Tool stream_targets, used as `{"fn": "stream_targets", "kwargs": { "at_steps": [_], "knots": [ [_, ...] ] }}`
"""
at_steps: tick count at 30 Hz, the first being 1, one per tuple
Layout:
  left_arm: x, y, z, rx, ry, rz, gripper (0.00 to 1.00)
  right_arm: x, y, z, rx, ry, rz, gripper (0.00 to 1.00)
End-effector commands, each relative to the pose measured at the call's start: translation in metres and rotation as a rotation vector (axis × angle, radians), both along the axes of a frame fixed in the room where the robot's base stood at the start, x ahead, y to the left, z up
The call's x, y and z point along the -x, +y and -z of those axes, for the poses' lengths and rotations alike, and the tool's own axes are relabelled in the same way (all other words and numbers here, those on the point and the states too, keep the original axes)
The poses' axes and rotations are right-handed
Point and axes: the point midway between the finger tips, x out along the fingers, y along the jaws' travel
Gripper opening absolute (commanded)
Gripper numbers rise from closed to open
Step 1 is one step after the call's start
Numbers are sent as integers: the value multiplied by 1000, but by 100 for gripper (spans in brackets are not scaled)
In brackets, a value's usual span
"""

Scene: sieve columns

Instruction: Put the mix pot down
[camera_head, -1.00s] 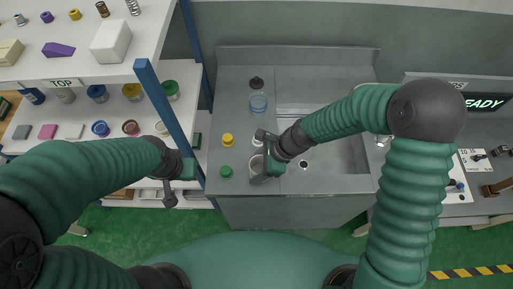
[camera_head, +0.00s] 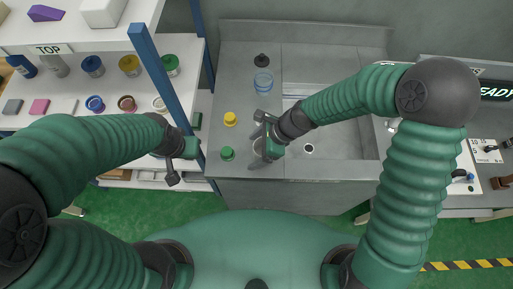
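A pale, round pot (camera_head: 259,147), which I take to be the mix pot, is at the front of the steel counter, left of the sink. My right gripper (camera_head: 262,140) is around it, one finger on the far side and one on the near side. The fingers are spread wider than the pot and look open. The gripper and wrist cover part of the pot, and its contact with the counter is hard to see. My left gripper (camera_head: 173,170) hangs by the blue shelf post, away from the pot; its finger gap does not show.
Left of the pot stand a yellow-capped item (camera_head: 230,118) and a green-capped item (camera_head: 227,153). A clear blue beaker (camera_head: 263,82) and a dark item (camera_head: 261,60) stand behind. The sink (camera_head: 340,140) is right. A jar shelf (camera_head: 75,125) and blue post (camera_head: 160,85) are left.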

Motion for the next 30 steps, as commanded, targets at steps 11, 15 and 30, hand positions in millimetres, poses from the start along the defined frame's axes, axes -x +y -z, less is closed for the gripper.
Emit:
{"fn": "stream_targets", "kwargs": {
  "at_steps": [11,15,30],
  "knots": [
    [0,0,-4,0,0,1,0,-1,-9,-17,0,-4,3,83],
    [0,0,-9,0,0,1,0,-1,-26,-49,1,-7,4,83],
    [0,0,-15,0,0,0,0,0,-61,-107,2,-1,-3,83]
  ]
}}
